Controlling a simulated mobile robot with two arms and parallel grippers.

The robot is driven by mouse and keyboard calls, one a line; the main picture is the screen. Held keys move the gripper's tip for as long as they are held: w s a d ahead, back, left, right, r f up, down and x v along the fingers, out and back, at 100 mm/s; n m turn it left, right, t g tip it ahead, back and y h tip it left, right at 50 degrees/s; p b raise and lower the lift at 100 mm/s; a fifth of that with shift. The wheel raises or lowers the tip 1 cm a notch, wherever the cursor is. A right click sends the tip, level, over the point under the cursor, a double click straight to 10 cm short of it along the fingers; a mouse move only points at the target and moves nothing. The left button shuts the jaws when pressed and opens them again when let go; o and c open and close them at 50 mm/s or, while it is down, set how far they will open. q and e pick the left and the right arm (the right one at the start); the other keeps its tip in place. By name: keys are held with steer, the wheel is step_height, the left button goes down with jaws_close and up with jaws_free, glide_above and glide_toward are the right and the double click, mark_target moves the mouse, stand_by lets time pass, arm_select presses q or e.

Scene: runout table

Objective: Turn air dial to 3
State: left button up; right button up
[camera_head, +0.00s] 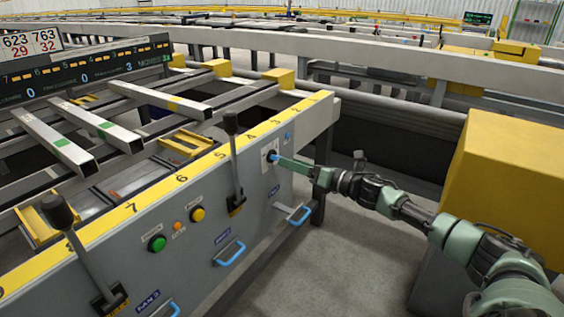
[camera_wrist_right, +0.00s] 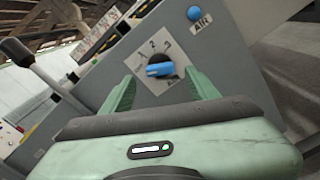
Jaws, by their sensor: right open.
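The air dial (camera_wrist_right: 159,70) is a blue knob on a white plate marked with numbers, 2 and 3 readable, on the grey panel front. In the wrist view its blue bar lies nearly level; I cannot tell surely which number it points to. In the head view the dial's plate (camera_head: 266,152) is near the panel's right end, partly hidden by my gripper. My right gripper (camera_head: 279,160) reaches it from the right. Its two green fingers, in the wrist view (camera_wrist_right: 159,78), are apart on either side of the knob, with no visible grip. My left gripper is out of view.
A round blue button (camera_wrist_right: 194,13) sits by an AIR label. Black-knobbed levers (camera_head: 232,123) stand along the panel. Green (camera_head: 157,243) and yellow (camera_head: 198,214) buttons and blue handles (camera_head: 299,216) are on its front. A yellow box (camera_head: 515,190) stands right of my arm.

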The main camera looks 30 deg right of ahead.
mark_target(275, 158)
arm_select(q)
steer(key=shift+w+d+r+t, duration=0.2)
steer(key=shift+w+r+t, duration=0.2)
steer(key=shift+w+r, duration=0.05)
arm_select(e)
steer(key=shift+x, duration=2.2)
